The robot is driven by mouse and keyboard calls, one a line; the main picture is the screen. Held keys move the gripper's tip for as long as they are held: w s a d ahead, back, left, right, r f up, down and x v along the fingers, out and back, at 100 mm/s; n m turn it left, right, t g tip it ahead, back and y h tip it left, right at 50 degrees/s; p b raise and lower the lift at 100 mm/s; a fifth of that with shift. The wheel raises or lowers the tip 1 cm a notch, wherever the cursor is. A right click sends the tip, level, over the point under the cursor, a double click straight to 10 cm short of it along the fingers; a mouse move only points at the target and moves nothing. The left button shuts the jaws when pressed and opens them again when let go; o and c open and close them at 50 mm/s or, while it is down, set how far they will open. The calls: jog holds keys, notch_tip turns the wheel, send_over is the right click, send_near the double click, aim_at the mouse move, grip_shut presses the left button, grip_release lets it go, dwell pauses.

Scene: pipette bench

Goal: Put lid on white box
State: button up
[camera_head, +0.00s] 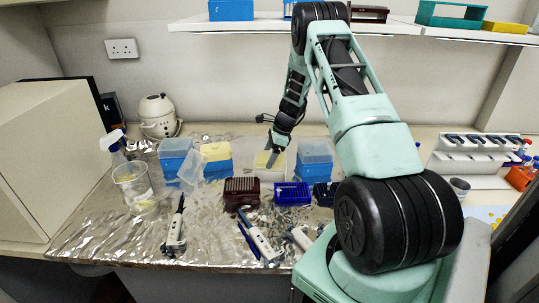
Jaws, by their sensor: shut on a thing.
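A white, translucent box (284,172) with a yellow insert stands at the back middle of the foil-covered bench. My gripper (272,163) points down at this box and covers part of it. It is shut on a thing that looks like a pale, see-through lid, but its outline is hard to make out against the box. I cannot tell whether the lid touches the box. Another clear lid (191,169) leans tilted between a blue box (174,160) and a yellow-topped box (215,152) to the left.
A blue box with a clear top (314,165) stands right of the white box. A dark red rack (241,192) and a blue rack (292,194) stand in front. Several pipettes lie near the front edge. A clear beaker (132,183) stands left. A shelf (390,27) runs above.

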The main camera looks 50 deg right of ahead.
jog(key=o, duration=0.9)
jog(key=b+v, duration=0.3)
jog(key=v, duration=0.9)
